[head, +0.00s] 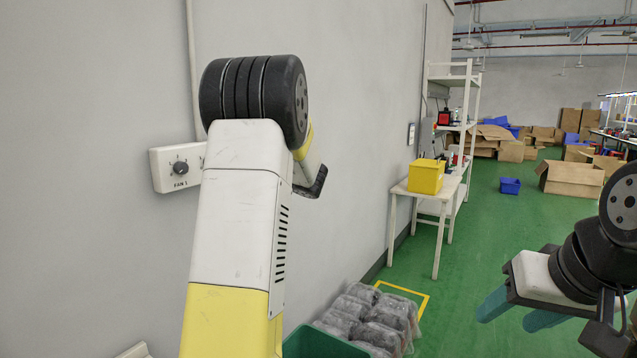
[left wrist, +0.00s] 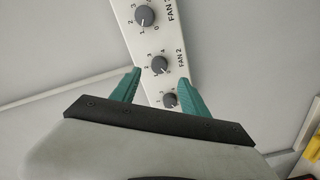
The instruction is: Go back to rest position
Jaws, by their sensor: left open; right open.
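The white fan control panel (head: 174,167) is on the grey wall at the left, with a dark knob over the label FAN 1. My left arm hides the rest of it. The left wrist view shows the panel (left wrist: 131,30) with several dark knobs and the labels FAN 1 and FAN 2. My left gripper (left wrist: 147,68) is open, its teal fingers spread in front of the lower knobs. I cannot tell whether it touches the panel. In the head view it is hidden behind my left arm. My right gripper (head: 507,318) is open and empty at the lower right, above the green floor.
A white table (head: 397,188) with a yellow bin (head: 427,176) stands along the wall, before a white shelf (head: 476,100). Wrapped packages (head: 375,318) and a green crate (head: 318,343) are below. Cardboard boxes (head: 571,178) and a blue bin (head: 510,186) lie further back. Open floor lies between.

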